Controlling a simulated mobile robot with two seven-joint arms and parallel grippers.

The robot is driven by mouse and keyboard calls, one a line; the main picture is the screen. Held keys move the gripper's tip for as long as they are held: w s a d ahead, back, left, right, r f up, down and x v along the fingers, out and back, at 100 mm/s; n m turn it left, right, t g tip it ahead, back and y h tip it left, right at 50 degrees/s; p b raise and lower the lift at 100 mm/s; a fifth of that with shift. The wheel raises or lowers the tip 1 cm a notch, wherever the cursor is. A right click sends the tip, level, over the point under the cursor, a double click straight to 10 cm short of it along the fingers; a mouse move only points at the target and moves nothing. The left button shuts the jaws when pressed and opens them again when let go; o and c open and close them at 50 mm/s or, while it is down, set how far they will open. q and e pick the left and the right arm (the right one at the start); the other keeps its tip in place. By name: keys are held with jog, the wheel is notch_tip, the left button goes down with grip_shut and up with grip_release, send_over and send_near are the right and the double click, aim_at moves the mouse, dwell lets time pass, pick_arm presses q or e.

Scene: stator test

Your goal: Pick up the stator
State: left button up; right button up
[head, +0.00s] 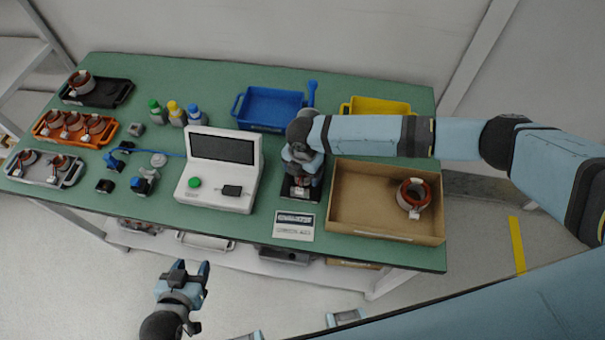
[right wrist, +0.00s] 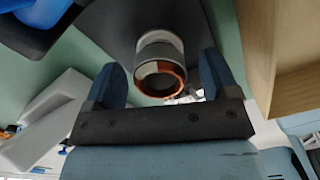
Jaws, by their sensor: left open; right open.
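A stator (right wrist: 160,50), a grey ring with copper windings, stands on a dark pad in the right wrist view. My right gripper (right wrist: 160,72) is open, with one finger on each side of the stator's near end and visible gaps to both. In the head view my right gripper (head: 300,181) points down over the black pad (head: 301,191) and mostly hides this stator. Another copper stator (head: 414,194) lies in the cardboard box. My left gripper (head: 190,270) is open and empty, in front of the table and away from the stators.
The cardboard box (head: 370,237) stands close to the right of my right gripper. A white tester (head: 218,205) with a screen stands to its left. A blue bin (head: 270,125) and a yellow bin (head: 360,103) are behind. Trays with more stators, including an orange one (head: 75,143), line the left end.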

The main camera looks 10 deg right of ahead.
jog(key=c, duration=1.1)
jog(key=shift+o, duration=0.2)
jog(key=shift+r, duration=0.1)
